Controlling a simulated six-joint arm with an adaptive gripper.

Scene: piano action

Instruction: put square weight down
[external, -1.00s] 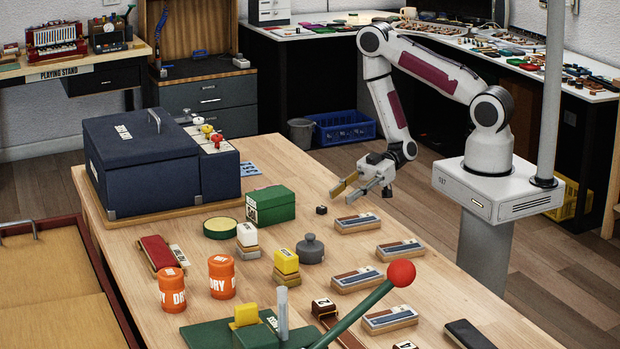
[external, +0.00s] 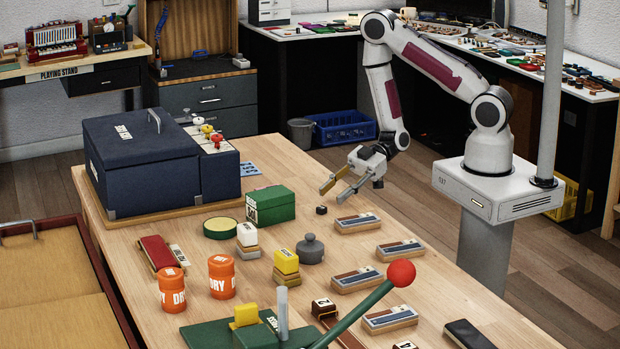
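The gripper appears clear of the block and the table.
A green box (external: 270,206) stands left of the block. A grey knobbed weight (external: 310,250) and a yellow block (external: 286,261) stand nearer the camera. Several striped wooden pieces (external: 357,223) lie to the right. Bare tabletop lies behind the block.

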